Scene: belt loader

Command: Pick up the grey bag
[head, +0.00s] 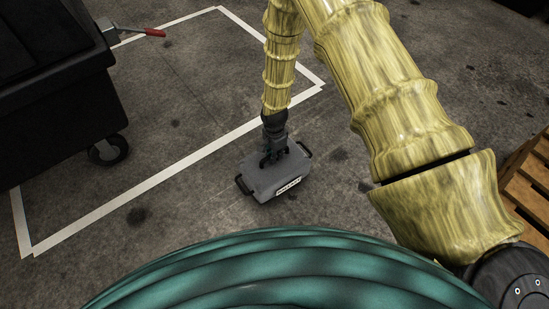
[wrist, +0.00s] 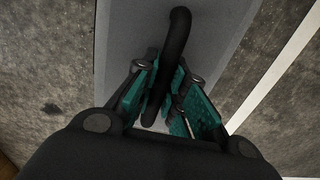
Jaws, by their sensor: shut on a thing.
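The grey bag (head: 268,183) is a box-like grey case with black handles at its ends and a white label on its front edge. It is in the middle of the head view, below the end of my arm. My gripper (head: 272,155) is at the top of the bag. In the wrist view, my gripper (wrist: 172,105) has its teal-padded fingers on either side of a black handle (wrist: 180,35) and is shut on it. The grey surface of the bag (wrist: 125,40) fills the upper middle there. I cannot tell whether the bag touches the floor.
A black wheeled bin (head: 55,90) stands at the left. White lines (head: 130,196) mark a box on the concrete floor. A wooden pallet (head: 528,185) is at the right edge. The floor around the bag is clear.

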